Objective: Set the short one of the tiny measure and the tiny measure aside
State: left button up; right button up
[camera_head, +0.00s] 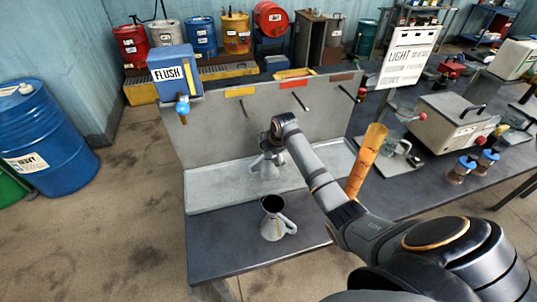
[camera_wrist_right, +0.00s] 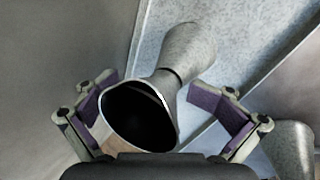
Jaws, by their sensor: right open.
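One grey metal measure (camera_head: 275,222), with a dark open mouth and a side handle, stands upright near the front of the dark bench. A second grey measure (camera_head: 265,168) is on the pale tray, partly hidden by my right gripper (camera_head: 270,150). In the right wrist view, a measure with a wide dark mouth and narrow neck (camera_wrist_right: 172,80) lies between the purple pads of my open right gripper (camera_wrist_right: 155,108), with a gap at the right pad. Which measure is shorter I cannot tell. My left gripper is not in view.
The pale tray (camera_head: 215,190) has an upright grey back panel (camera_head: 215,135). A blue FLUSH container (camera_head: 172,75) is at its left end. The bench front left (camera_head: 225,245) is clear.

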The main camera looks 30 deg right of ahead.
dwell(0.4)
jog(key=b+v, duration=0.2)
jog(key=v, duration=0.4)
jog(key=shift+s+r, duration=0.15)
jog(key=shift+r, duration=0.15)
jog(key=shift+s+r, duration=0.2)
jog(key=shift+r, duration=0.25)
